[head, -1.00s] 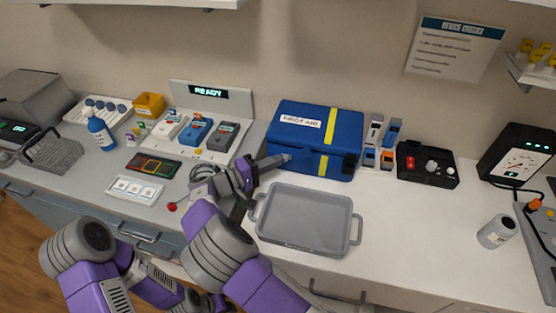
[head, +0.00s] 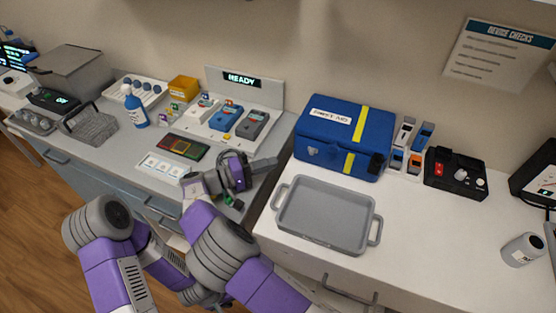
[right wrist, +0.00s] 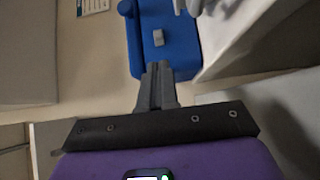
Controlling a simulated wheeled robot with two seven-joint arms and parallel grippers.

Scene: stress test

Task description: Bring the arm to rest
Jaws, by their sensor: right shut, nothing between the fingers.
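My right arm reaches up from the bottom of the head view. Its gripper (head: 270,165) is shut and empty, above the counter, left of the blue first-aid case (head: 325,132) and apart from it in the picture. In the right wrist view the shut fingers (right wrist: 157,75) point toward the blue case (right wrist: 165,40), with a grey latch on its face. Purple and grey links of my left arm show at lower left in the head view; I cannot make out its gripper.
A grey tray (head: 300,238) lies on the white counter (head: 430,245) before the case. A device stand with a READY sign (head: 241,80), a white panel (head: 163,167) and a blue bottle (head: 134,108) are left. A black box (head: 455,173) stands right.

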